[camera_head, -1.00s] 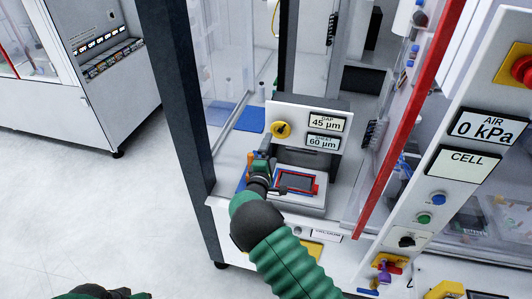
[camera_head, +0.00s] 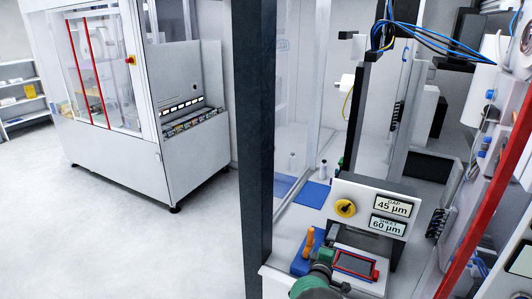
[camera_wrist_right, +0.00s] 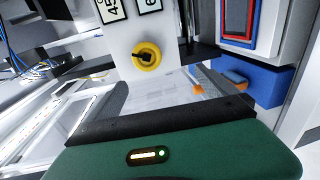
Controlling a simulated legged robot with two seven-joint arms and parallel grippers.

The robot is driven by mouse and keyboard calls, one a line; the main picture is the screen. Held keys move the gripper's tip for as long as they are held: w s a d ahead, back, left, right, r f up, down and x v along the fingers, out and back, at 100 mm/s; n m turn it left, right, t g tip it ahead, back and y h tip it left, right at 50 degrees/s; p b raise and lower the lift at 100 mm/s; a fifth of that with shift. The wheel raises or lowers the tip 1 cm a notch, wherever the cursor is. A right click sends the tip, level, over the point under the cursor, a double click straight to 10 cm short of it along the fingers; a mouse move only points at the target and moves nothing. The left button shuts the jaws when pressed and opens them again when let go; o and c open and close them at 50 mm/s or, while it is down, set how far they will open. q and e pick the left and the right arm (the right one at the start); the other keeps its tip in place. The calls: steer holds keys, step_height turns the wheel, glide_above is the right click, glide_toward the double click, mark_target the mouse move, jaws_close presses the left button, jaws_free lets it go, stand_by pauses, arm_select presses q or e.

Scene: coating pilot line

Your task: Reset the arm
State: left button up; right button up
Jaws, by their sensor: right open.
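My right arm comes in at the bottom of the head view. Its right gripper (camera_head: 328,256) is over the front of the coating cell, beside the orange-handled tool (camera_head: 308,242) on a blue block (camera_head: 301,264) and the red-framed dark plate (camera_head: 355,263). It looks small and partly hidden by the wrist. In the right wrist view, the green gripper body fills the bottom, and nothing is seen held in the open jaws. The blue block (camera_wrist_right: 268,84) and red-framed plate (camera_wrist_right: 238,18) lie at upper right there. My left gripper is out of view.
A white panel with a yellow knob (camera_head: 345,208) and a 45 µm gap display (camera_head: 393,206) stands behind the plate. A dark post (camera_head: 254,150) and a red-edged door (camera_head: 487,190) flank the cell opening. Blue cables (camera_head: 430,42) hang above. Floor at left is clear.

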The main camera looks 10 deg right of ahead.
steer(key=s+a+f+m+g+y, duration=0.1)
steer(key=s+a+m+g+y, duration=0.2)
steer(key=s, duration=0.9)
steer(key=s+a+f+m+g+y+b, duration=0.1)
steer(key=s+a+m+g+y, duration=0.2)
steer(key=s, duration=1)
steer(key=s+a+f+m+g+y+b, duration=0.1)
steer(key=s+m+g, duration=0.4)
steer(key=s, duration=0.8)
steer(key=a+f+y, duration=0.1)
steer(key=a, duration=0.1)
steer(key=shift+s+a+m+y, duration=0.2)
steer(key=shift+a+m+y, duration=0.1)
steer(key=shift+m+y, duration=0.1)
steer(key=shift+a+r, duration=0.1)
steer(key=shift+a, duration=0.2)
